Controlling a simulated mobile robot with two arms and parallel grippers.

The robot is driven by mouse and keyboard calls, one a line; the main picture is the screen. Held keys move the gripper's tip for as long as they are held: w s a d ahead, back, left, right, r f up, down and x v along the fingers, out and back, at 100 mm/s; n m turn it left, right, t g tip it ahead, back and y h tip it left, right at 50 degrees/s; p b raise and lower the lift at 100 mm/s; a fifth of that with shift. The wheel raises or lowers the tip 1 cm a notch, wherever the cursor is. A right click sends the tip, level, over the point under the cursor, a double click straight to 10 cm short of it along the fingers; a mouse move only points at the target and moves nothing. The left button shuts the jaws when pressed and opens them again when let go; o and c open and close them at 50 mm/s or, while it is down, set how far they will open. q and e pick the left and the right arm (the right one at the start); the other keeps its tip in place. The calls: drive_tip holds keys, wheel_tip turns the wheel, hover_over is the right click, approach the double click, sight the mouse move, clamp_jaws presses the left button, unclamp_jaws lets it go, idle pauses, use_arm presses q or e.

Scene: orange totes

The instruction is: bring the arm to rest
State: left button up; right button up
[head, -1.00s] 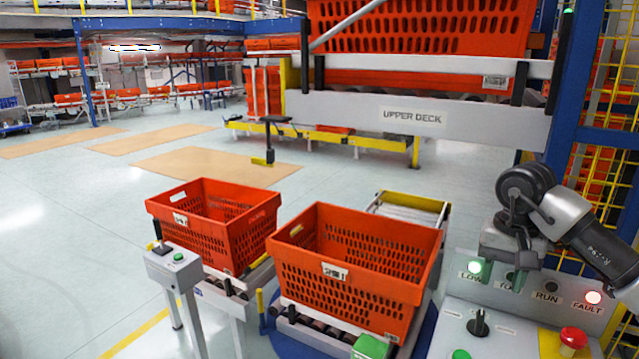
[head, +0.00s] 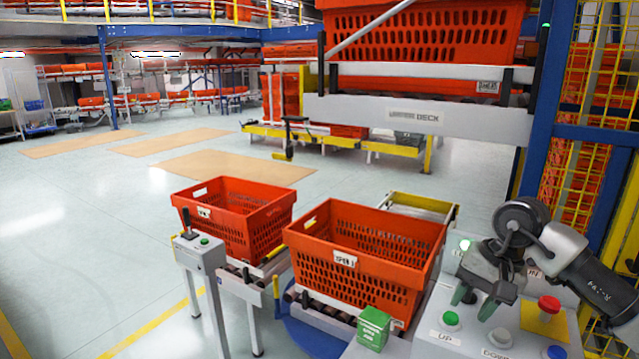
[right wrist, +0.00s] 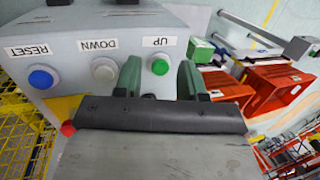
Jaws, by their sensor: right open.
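My right gripper (head: 475,300) is over the control panel (head: 425,352) at the right of the head view. Its green fingers are apart and empty in the right wrist view (right wrist: 160,78). They point toward the panel face, with the green UP button (right wrist: 160,66) between them in that picture. The white DOWN button (right wrist: 104,70) and blue RESET button (right wrist: 41,78) lie to its left there. I cannot tell whether a finger touches the panel. My left gripper is not in view.
Two empty-looking orange totes, one left (head: 232,215) and one right (head: 365,250), stand on roller conveyors. A green box (head: 373,328) sits in front of the right tote. A red button (head: 549,304) rises from the panel. The floor at left is open.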

drive_tip(key=s+a+r+m+t+y, duration=0.1)
drive_tip(key=s+a+m+y, duration=0.3)
drive_tip(key=a+y, duration=0.55)
drive_tip(key=s+a+m+t+y, duration=0.15)
drive_tip(key=a+m+y, duration=0.45)
drive_tip(key=a, duration=0.6)
drive_tip(key=s+d+f+n+t+h, duration=0.2)
drive_tip(key=d+f+n+t+h, duration=0.6)
drive_tip(key=n, duration=0.7)
drive_tip(key=s+d+f+n+t+h, duration=0.1)
drive_tip(key=d+f+n+t+h, duration=0.35)
drive_tip(key=n+h, duration=0.8)
drive_tip(key=s+d+f+m+g+y, duration=0.15)
drive_tip(key=s+f+m+g, duration=0.35)
drive_tip(key=s, duration=0.5)
drive_tip(key=s+d+f+m+g+y, duration=0.15)
drive_tip(key=s+f+m+g, duration=0.25)
drive_tip(key=s+f+g, duration=0.55)
drive_tip(key=s+f+t+h, duration=0.1)
drive_tip(key=s+f, duration=0.2)
drive_tip(key=f, duration=2.1)
drive_tip(key=s+d+f, duration=0.2)
drive_tip(key=s+f, duration=0.6)
drive_tip(key=s+d+f+g, duration=0.1)
drive_tip(key=s+f, duration=0.7)
drive_tip(key=shift+s+d+f, duration=0.15)
drive_tip(key=shift+d+f, duration=0.15)
drive_tip(key=shift+d, duration=0.05)
